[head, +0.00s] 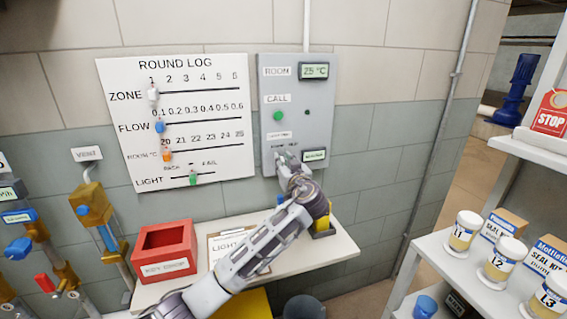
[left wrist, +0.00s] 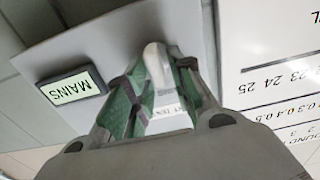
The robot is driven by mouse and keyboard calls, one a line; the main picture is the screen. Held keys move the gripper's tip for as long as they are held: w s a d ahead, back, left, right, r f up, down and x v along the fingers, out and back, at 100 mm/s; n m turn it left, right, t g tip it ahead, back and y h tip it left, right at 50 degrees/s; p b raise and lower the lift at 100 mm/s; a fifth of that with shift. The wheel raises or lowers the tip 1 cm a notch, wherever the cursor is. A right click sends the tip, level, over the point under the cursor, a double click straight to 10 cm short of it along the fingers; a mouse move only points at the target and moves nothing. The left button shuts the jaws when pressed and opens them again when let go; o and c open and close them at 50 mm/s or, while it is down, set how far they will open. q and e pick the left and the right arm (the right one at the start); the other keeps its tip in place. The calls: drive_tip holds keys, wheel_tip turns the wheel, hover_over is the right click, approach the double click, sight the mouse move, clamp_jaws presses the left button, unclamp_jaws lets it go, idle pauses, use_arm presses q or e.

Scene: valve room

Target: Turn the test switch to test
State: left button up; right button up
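The grey control panel (head: 320,105) hangs on the wall in the head view. My left gripper (head: 286,157) is at its lower left, over the test switch, which it mostly hides there. In the left wrist view, the pale lever of the test switch (left wrist: 155,62) stands between the green-padded fingertips of my left gripper (left wrist: 158,75). The fingers are close together, with the lever flanked on both sides, and look shut on it. A small display (left wrist: 72,88) beside it reads MAINS, upside down in that view. A label partly shows between the fingers. My right gripper is not in view.
The round log board (head: 180,115) is left of the panel. Below are a shelf (head: 335,248), a red key drop box (head: 165,250) and a clipboard (head: 225,245). Valves stand at far left. Shelves with tubs (head: 463,232) are at the right.

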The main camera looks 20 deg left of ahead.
use_arm(q)
clamp_jaws()
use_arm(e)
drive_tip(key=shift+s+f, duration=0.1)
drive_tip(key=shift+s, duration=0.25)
